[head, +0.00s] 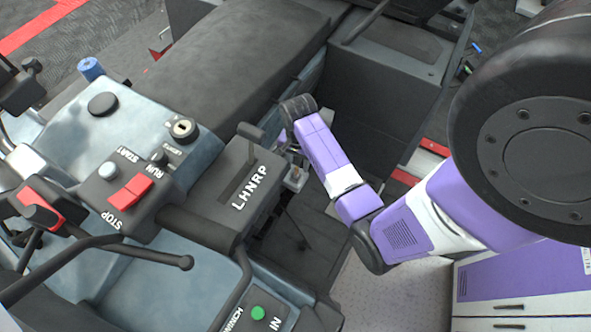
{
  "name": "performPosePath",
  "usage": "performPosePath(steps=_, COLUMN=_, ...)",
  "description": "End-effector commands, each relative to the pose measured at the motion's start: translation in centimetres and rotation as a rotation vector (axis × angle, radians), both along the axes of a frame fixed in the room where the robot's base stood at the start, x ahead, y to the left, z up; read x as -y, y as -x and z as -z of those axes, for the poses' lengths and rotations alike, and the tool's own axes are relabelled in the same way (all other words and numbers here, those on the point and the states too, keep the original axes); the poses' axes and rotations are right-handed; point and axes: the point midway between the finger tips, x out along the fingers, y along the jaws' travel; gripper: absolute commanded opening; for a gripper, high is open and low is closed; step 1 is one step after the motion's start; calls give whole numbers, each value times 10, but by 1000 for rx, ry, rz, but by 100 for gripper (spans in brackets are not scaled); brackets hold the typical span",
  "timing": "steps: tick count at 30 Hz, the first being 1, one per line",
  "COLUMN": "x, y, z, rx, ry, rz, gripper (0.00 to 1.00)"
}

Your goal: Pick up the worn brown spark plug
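I cannot make out the worn brown spark plug in the head view. My gripper (294,176) is at the end of the purple and white arm, low beside the gear selector box. It is partly hidden by the box and by my own arm, and its fingers are too small and covered to show whether they are open or shut. I cannot tell whether anything is between them.
The vehicle's selector box (236,192), marked LHNRP, stands just left of my gripper. A long black seat (235,60) lies behind it. A red-switched start/stop box (128,195) and handlebar are at left. A dark grey box (385,85) stands behind my arm.

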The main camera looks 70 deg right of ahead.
Motion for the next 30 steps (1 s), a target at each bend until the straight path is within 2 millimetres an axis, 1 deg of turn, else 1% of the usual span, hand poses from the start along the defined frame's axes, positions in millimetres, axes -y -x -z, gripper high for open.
performPosePath(steps=5, x=1, y=-4, z=20, rx=0, ry=0, rz=-1, gripper=40)
performPosePath(steps=9, x=1, y=-5, z=40, rx=-1, ry=0, rz=-1, gripper=40)
performPosePath(steps=12, x=1, y=-5, z=49, rx=0, ry=1, rz=-1, gripper=40)
performPosePath(steps=20, x=1, y=-5, z=52, rx=1, ry=2, rz=-1, gripper=40)
performPosePath(steps=21, x=1, y=-5, z=52, rx=1, ry=2, rz=-2, gripper=38)
performPosePath(steps=27, x=1, y=-5, z=52, rx=1, ry=2, rz=-2, gripper=0)
performPosePath(steps=30, x=1, y=-5, z=52, rx=1, ry=2, rz=-2, gripper=0)
